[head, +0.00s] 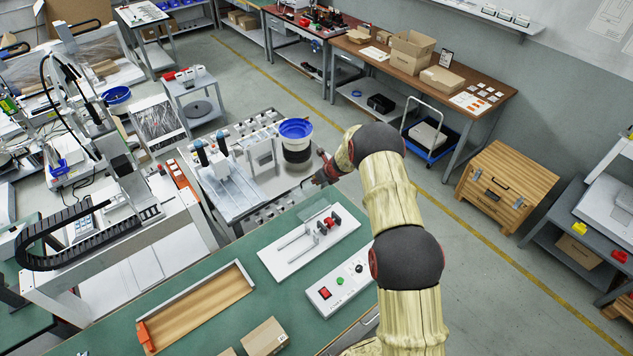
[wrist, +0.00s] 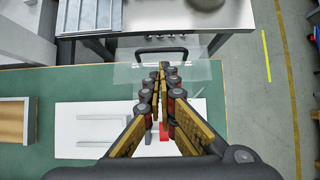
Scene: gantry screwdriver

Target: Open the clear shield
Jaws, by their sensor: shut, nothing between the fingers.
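The clear shield (wrist: 127,76) is a see-through panel with a black bar handle (wrist: 161,50) along its far edge in the wrist view. In the head view the shield (head: 313,217) is faint and appears tilted over the fixture on a white base plate (head: 297,273). My gripper (wrist: 161,70) is shut and empty. Its fingertips are over the shield in the picture, just short of the handle; I cannot tell whether they touch. In the head view my gripper (head: 320,179) is beyond the plate's far edge, partly hidden by my arm.
The plate lies on a green bench (head: 225,262). A control box (head: 340,290) with buttons is in front of it, and a wooden tray (head: 200,305) is at left. A metal table (head: 232,205) with a blue-rimmed bucket (head: 296,140) stands behind.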

